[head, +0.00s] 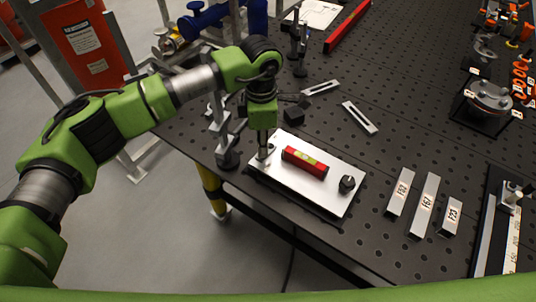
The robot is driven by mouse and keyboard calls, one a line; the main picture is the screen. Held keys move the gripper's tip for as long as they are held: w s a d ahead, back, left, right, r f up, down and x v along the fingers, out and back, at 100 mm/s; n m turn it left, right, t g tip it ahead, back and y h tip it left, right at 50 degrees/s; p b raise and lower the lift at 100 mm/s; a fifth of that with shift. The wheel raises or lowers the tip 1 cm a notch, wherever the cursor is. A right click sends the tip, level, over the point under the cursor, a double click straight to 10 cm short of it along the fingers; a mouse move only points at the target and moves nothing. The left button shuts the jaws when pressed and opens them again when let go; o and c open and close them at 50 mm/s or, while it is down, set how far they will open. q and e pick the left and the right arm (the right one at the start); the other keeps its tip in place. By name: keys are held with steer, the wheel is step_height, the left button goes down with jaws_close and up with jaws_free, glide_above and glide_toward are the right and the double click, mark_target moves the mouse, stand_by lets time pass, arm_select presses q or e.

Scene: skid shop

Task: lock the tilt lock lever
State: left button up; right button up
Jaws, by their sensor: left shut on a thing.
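A white plate (322,189) lies near the table's front edge. A red spirit level (304,162) rests on it, and a black knob (347,184) stands at its right end. My left gripper (264,150) points down at the plate's left end. It is shut on a small metal part there, which seems to be the tilt lock lever. The gripper hides most of the lever, so its angle cannot be told. My right gripper is not in view.
A grey clamp post (226,158) stands just left of the plate. Metal blocks with number labels (424,205) lie to the right. Slotted bars (360,117) and a black block (293,115) lie behind. The perforated black table (400,110) has free room at the middle.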

arm_select(q)
steer(key=shift+w+a, duration=0.2)
steer(key=shift+a, duration=0.1)
steer(key=shift+w+a+b, duration=0.2)
steer(key=shift+w+b, duration=0.2)
steer(key=shift+b, duration=0.2)
steer(key=shift+w+a+b, duration=0.15)
steer(key=shift+w+b, duration=0.2)
steer(key=shift+b, duration=0.2)
